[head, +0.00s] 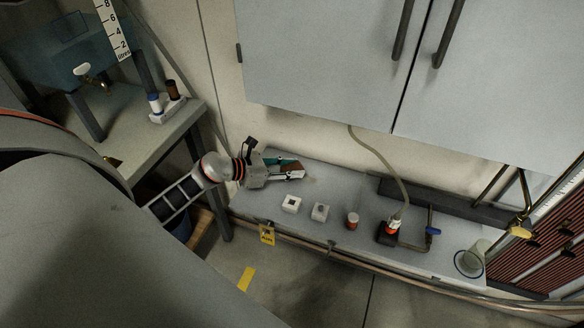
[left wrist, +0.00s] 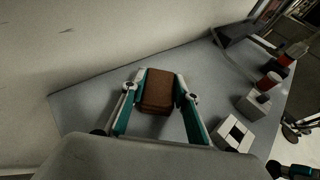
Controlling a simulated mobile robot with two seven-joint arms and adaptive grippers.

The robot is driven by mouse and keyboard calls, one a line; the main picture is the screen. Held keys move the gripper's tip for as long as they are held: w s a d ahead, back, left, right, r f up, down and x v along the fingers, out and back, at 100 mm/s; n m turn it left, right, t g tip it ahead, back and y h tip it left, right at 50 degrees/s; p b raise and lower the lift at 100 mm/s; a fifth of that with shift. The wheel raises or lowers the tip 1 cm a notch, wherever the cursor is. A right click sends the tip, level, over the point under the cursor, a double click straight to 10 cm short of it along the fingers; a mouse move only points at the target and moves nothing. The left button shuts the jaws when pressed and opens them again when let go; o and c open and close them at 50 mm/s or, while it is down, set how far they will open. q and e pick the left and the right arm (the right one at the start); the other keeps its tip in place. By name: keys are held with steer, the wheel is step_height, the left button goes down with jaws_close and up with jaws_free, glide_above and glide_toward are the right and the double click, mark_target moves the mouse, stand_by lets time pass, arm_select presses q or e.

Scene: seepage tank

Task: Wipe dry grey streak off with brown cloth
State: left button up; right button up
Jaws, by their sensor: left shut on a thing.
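My left gripper (head: 298,172) is over the left end of the grey bench top, close to the wall. It is shut on the brown cloth (left wrist: 157,91), a folded brown block held between its two fingers in the left wrist view. The cloth (head: 294,168) also shows at the fingertips in the head view. It is low over the bench top; I cannot tell whether it touches. I cannot clearly make out the grey streak; the gripper and cloth may hide it.
On the bench (head: 258,204) stand a white block with a dark square (head: 291,204), a block with a grey knob (head: 320,212), a red-and-white jar (head: 352,220), a dark box (head: 386,236) with a hose, and a glass beaker (head: 470,261). Grey cabinets (head: 320,60) overhang it.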

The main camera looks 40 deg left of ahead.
arm_select(q)
steer(key=shift+f, duration=0.25)
arm_select(e)
steer(key=shift+w+d+f, duration=0.1)
steer(key=shift+w, duration=0.3)
steer(key=shift+f, duration=0.1)
steer(key=shift+s, duration=0.1)
